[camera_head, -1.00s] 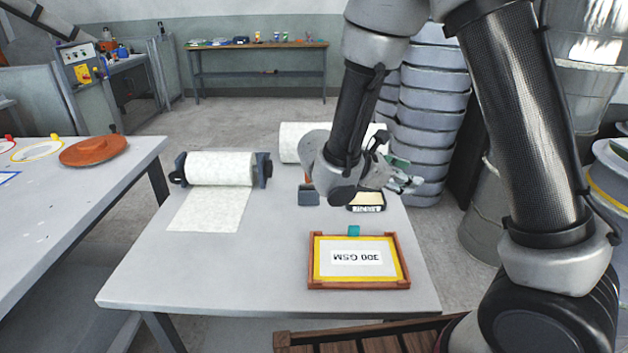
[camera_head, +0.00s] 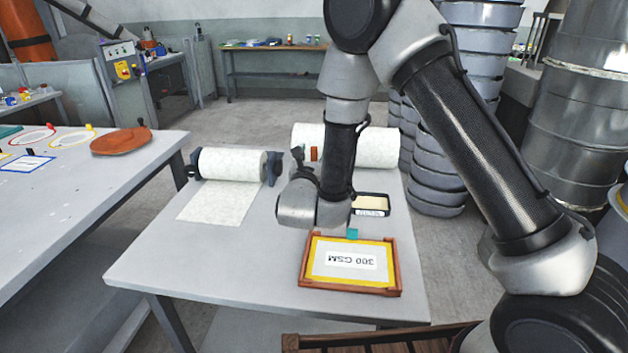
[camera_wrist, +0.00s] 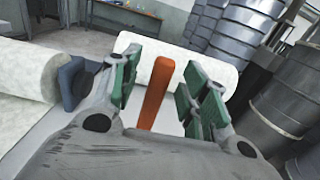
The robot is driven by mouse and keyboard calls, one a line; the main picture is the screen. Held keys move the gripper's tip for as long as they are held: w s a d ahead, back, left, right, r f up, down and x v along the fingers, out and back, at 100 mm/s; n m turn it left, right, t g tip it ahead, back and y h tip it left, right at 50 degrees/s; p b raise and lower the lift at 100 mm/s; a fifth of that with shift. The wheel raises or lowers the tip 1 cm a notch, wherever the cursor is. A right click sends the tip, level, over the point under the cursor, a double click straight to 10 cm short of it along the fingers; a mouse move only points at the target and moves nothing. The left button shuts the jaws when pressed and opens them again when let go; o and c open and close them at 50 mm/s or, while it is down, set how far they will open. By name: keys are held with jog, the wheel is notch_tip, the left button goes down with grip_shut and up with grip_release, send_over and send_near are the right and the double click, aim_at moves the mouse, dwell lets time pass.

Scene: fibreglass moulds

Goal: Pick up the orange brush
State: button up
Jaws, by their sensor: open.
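The orange brush (camera_wrist: 155,93) shows in the wrist view as an upright, slightly tilted orange handle. It appears between the two green-padded fingers of my gripper (camera_wrist: 161,78), which are spread apart with visible gaps on both sides. The handle's lower end is hidden behind the gripper body. In the head view a small piece of the brush (camera_head: 314,153) shows just left of my forearm, in front of the white roll.
A white roll (camera_head: 375,147) lies behind the brush. Another roll (camera_head: 230,163) sits on a stand at left. A framed "300 GSM" tray (camera_head: 350,285) is at the table's front, with a small black-edged tray (camera_head: 372,205) behind it. The front left tabletop is clear.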

jog(key=shift+w+d, duration=0.2)
jog(key=shift+w, duration=0.55)
grip_shut()
